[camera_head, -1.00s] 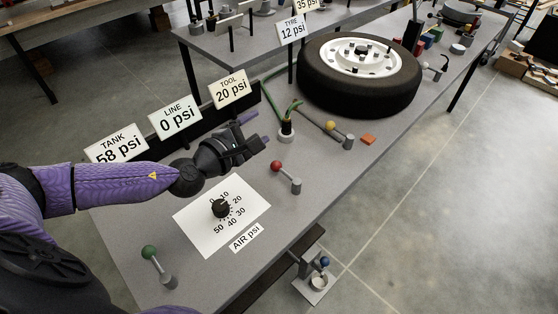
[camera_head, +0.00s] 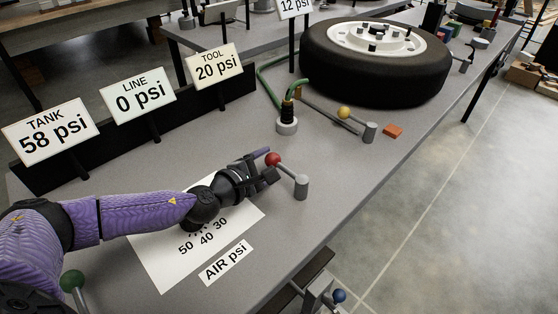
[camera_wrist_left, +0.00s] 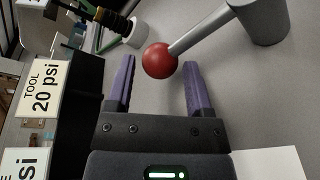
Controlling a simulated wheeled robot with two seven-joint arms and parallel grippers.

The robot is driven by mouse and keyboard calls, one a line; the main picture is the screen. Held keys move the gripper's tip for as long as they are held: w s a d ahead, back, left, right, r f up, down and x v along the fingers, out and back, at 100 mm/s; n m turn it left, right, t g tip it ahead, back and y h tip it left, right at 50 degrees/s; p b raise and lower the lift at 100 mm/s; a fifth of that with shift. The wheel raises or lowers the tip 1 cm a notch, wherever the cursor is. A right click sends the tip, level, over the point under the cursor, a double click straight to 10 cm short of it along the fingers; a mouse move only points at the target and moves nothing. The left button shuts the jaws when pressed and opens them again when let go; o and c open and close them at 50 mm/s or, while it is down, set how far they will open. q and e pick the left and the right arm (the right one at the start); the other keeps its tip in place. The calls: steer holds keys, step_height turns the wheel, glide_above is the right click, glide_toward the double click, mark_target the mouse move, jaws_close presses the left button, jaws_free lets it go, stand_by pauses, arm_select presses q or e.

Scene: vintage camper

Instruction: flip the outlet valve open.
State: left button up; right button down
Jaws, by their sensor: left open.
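A lever valve with a red ball knob (camera_head: 274,159) and a short grey post (camera_head: 301,187) stands on the grey bench; no label on it shows. Its arm runs from the post leftward to the knob. My left gripper (camera_head: 266,166) is open and low over the bench at the red knob. In the left wrist view, the red knob (camera_wrist_left: 159,61) sits at the fingertips, centred across the gap; I cannot tell whether they touch it. Other levers have a yellow knob (camera_head: 344,112) and a green knob (camera_head: 72,281). My right gripper is not in view.
Signs read TANK 58 psi (camera_head: 50,132), LINE 0 psi (camera_head: 139,97) and TOOL 20 psi (camera_head: 215,67). A tire (camera_head: 375,65) lies at the back. A hose fitting (camera_head: 287,125) stands behind the red lever. My arm covers most of the AIR psi dial sheet (camera_head: 165,266).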

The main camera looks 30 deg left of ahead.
arm_select(q)
steer(key=shift+b+x, duration=0.5)
steer(key=shift+x, duration=1.8)
jaws_close()
